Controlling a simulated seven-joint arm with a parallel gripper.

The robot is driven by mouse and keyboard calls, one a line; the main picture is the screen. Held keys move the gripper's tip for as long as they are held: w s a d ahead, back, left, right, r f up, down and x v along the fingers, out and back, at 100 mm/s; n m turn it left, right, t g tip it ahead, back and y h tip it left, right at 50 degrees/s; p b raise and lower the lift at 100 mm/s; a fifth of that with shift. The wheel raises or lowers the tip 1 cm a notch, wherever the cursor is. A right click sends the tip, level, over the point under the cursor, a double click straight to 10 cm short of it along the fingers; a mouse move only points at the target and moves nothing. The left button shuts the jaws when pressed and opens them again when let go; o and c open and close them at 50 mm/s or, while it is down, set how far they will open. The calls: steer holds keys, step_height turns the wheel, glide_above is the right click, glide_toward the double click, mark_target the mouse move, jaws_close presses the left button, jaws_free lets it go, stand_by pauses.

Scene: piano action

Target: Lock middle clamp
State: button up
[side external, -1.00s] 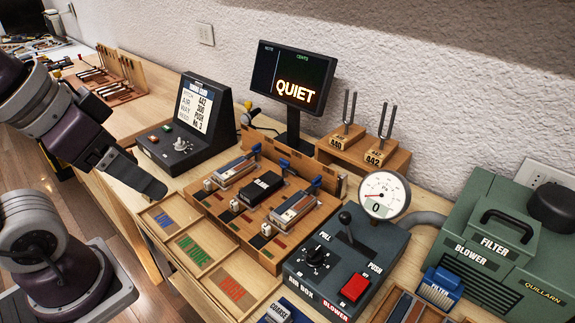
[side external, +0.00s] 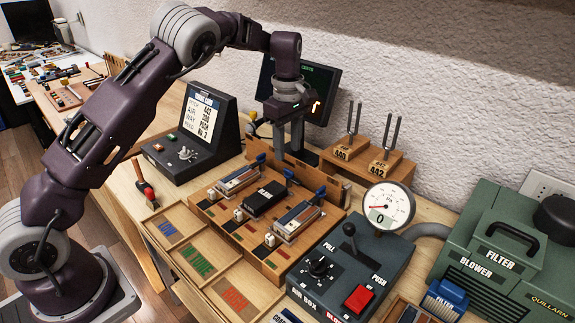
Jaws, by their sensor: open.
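The wooden clamp stand (side external: 250,236) holds three blocks side by side, each with a blue clamp at its back end. The middle clamp (side external: 288,173) is behind the black middle block (side external: 264,200). The left clamp (side external: 258,159) and right clamp (side external: 320,192) flank it. My gripper (side external: 290,152) points down just above the middle clamp, with its fingers open. It appears empty; whether the fingers touch the clamp cannot be told. The middle clamp is partly hidden by the fingers.
The display (side external: 328,92) stands close behind my gripper. Tuning forks (side external: 365,135) on wooden blocks and a round gauge (side external: 388,208) are to the right. The air box (side external: 350,262) is at the right front. Labelled trays (side external: 198,262) lie in front.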

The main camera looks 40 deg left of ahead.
mark_target(288, 170)
step_height(288, 170, down, 6)
steer(key=shift+f, duration=0.1)
jaws_close()
